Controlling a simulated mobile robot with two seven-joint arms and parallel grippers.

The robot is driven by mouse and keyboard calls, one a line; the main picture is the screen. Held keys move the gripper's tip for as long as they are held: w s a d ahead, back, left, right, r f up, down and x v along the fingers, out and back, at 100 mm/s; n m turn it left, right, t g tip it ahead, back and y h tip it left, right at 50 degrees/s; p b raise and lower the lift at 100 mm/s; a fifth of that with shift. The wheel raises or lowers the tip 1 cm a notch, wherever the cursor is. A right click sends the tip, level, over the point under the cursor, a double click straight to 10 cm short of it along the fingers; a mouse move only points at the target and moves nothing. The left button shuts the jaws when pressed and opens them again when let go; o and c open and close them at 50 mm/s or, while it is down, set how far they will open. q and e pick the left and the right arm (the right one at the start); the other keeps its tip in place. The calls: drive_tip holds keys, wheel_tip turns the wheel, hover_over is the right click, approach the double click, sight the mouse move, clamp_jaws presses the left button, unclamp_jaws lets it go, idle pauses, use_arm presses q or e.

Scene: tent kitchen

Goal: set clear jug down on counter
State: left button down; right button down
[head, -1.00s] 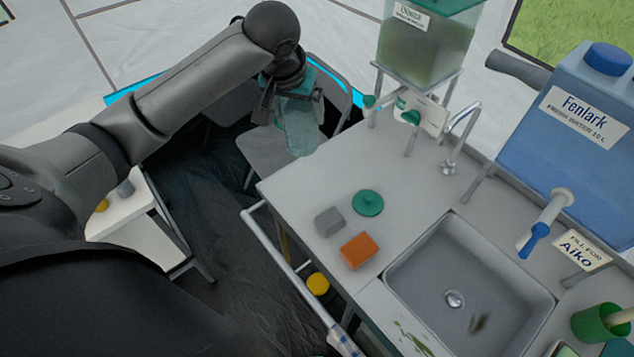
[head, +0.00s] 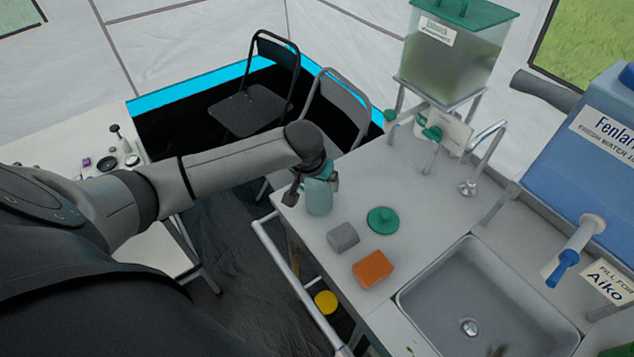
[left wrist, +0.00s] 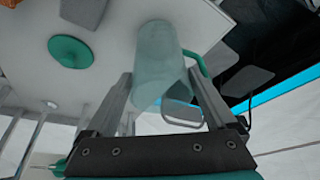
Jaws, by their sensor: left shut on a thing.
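The clear jug (head: 319,198) has a pale teal tint. In the head view it is upright at the far left corner of the counter (head: 335,270). My left gripper (head: 313,180) is shut on its upper part. In the left wrist view the jug (left wrist: 158,65) lies between the two fingers of my left gripper (left wrist: 160,80), with a green handle (left wrist: 196,63) at its right side. Its base appears at the counter top, close to the edge; I cannot tell whether it touches. My right gripper is not in view.
A green lid (head: 383,219), a grey block (head: 343,237) and an orange block (head: 373,269) lie on the counter near the jug. The sink (head: 480,300) is to the right. A dispenser (head: 455,55) stands on a frame behind. Folding chairs (head: 255,105) are beyond the counter.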

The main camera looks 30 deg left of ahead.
use_arm(q)
drive_tip(key=shift+f, duration=0.3)
unclamp_jaws()
drive_tip(key=p+v, duration=0.2)
drive_tip(key=v, duration=1)
drive_tip(key=shift+r, duration=0.15)
